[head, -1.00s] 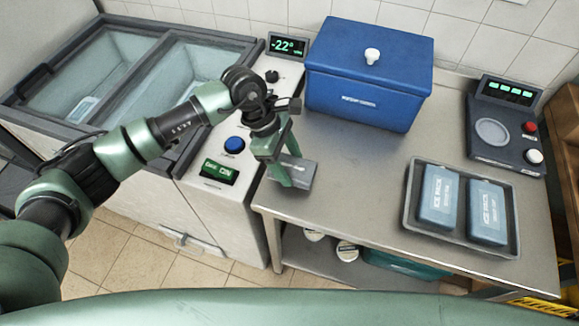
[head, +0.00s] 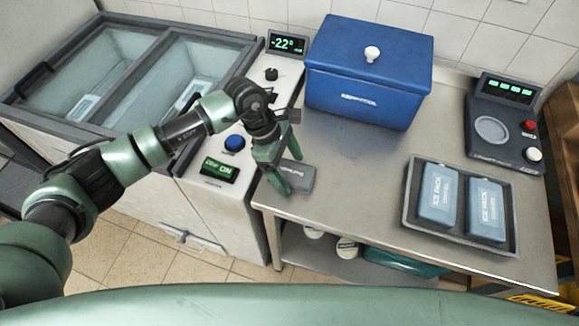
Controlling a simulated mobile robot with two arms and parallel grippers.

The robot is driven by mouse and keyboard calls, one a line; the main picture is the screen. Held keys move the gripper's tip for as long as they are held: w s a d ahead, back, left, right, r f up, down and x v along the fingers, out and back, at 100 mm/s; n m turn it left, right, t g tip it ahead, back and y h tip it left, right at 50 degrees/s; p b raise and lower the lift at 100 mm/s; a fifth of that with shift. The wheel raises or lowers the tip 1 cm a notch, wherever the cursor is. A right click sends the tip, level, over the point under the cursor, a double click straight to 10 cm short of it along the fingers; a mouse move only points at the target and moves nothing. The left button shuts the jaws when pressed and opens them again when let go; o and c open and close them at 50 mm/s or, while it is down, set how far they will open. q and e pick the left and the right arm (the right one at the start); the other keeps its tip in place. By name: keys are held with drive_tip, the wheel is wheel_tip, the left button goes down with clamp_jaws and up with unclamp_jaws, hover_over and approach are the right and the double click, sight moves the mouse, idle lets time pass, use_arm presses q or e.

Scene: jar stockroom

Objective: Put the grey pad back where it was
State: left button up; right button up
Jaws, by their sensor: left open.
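The grey pad (head: 301,177) lies flat on the steel table near its left end, close to the front edge. My left gripper (head: 290,171) is open at the left side of the pad, with its fingers pointing down. The fingers hide part of the pad's left side, and I cannot tell whether they touch it. My right gripper is not in view.
A blue lidded box (head: 368,75) stands at the table's back. A tray (head: 410,205) with two ice packs and a dark scale (head: 504,130) are to the right. A chest freezer (head: 130,75) with a control panel is at the left. The middle of the table is clear.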

use_arm(q)
drive_tip(key=b+v, duration=0.3)
drive_tip(key=v, duration=0.9)
drive_tip(key=shift+b, duration=0.35)
drive_tip(key=shift+r, duration=0.15)
